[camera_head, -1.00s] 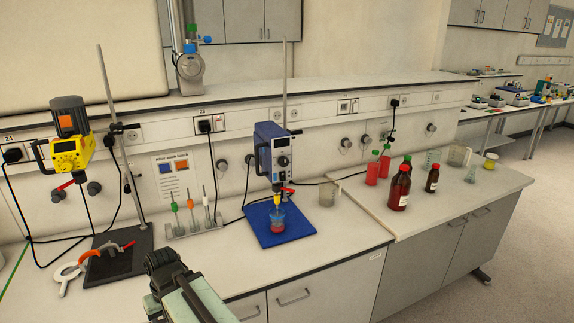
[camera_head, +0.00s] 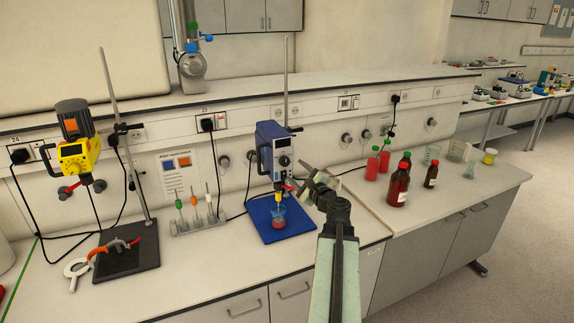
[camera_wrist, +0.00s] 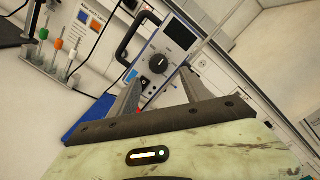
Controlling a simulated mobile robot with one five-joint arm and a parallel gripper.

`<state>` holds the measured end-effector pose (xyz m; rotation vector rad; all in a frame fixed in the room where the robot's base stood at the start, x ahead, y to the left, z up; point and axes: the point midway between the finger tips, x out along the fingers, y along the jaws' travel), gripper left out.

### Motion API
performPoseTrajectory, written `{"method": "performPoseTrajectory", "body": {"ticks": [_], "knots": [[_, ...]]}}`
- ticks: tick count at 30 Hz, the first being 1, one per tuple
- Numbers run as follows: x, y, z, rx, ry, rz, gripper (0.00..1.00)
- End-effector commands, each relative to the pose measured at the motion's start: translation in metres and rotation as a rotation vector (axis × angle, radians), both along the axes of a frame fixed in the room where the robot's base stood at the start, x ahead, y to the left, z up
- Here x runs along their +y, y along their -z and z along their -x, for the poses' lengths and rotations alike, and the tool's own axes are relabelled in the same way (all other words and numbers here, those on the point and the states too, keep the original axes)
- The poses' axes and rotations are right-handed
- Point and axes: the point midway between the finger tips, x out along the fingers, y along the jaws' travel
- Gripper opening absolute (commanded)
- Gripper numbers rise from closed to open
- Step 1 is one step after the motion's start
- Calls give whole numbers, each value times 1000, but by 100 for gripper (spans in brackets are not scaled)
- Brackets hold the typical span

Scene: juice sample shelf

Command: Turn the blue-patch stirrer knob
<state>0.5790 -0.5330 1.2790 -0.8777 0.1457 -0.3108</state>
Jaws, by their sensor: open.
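The blue stirrer (camera_head: 276,146) stands on a rod over a blue base mat (camera_head: 265,231). The wrist view shows this knob (camera_wrist: 158,63) below a dark display, tilted in the picture. My gripper (camera_head: 308,179) is open and empty, to the right of the stirrer in the head view. In the wrist view my gripper (camera_wrist: 164,82) has its fingers spread below the knob, and I see no contact.
A yellow stirrer (camera_head: 76,154) stands on a dark base at left. A rack (camera_head: 200,219) with coloured-top tools sits between the stirrers. Red bottles (camera_head: 400,185) and glassware stand on the right bench. Cables hang along the wall. The front left bench is mostly clear.

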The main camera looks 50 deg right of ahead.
Motion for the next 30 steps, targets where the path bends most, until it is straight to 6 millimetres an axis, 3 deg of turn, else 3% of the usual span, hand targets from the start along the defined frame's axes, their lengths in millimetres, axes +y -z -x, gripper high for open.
{"method": "performPoseTrajectory", "body": {"ticks": [12,20,26,30], "knots": [[-22,0,-66,2,-5,2,56],[-21,0,-70,2,-5,2,56],[-21,0,-70,2,-5,2,3],[-20,0,-70,3,-6,4,0]]}}
